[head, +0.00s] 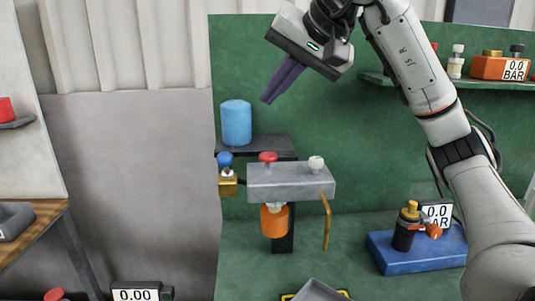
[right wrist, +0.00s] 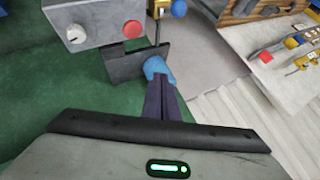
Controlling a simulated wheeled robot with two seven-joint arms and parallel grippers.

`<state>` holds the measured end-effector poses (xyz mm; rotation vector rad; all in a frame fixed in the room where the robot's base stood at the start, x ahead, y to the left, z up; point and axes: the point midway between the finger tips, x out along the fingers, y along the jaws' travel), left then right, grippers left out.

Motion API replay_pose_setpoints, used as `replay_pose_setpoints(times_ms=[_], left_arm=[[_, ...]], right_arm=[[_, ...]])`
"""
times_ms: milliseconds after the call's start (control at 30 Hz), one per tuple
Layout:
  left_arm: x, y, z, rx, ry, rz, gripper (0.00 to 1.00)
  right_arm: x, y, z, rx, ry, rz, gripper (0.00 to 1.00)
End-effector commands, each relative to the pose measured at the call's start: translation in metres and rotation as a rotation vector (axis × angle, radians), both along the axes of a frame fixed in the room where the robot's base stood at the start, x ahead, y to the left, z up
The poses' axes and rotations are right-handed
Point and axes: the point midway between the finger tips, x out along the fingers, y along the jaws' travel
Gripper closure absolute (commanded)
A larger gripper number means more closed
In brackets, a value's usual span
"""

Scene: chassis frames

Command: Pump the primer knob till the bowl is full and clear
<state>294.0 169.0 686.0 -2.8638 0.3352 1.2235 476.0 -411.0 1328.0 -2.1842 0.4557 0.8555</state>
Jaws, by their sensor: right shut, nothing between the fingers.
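A grey filter head block (head: 285,182) is mounted at the green wall with a red knob (head: 268,157) and a white knob (head: 316,163) on top. I cannot tell which is the primer knob. An orange bowl (head: 274,221) hangs under the block; its contents do not show. My right gripper (head: 267,101) is shut and empty, high above the red knob and to the upper right of a blue cylinder (head: 236,123). In the right wrist view the block (right wrist: 95,18), red knob (right wrist: 133,29) and white knob (right wrist: 76,35) lie beyond the shut fingers. My left gripper is not in view.
A brass valve with a blue knob (head: 224,159) sits left of the block; a bent brass pipe (head: 326,222) hangs at its right. A grey tray (head: 318,291) is below. A blue base (head: 417,249) with a pump and gauge stands right.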

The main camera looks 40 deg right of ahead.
Motion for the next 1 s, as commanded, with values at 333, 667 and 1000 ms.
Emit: replay_pose_setpoints(times_ms=[333, 667, 1000], left_arm=[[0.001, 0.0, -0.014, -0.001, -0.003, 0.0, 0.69], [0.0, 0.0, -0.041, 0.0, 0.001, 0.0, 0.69], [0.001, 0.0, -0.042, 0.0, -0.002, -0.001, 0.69]], right_arm=[[0.0, 0.0, -0.048, 0.0, 0.001, 0.0, 1.0], [0.0, 0.0, -0.082, 0.002, 0.0, 0.0, 1.0], [0.0, 0.001, -0.086, 0.002, 0.0, 0.0, 1.0]])
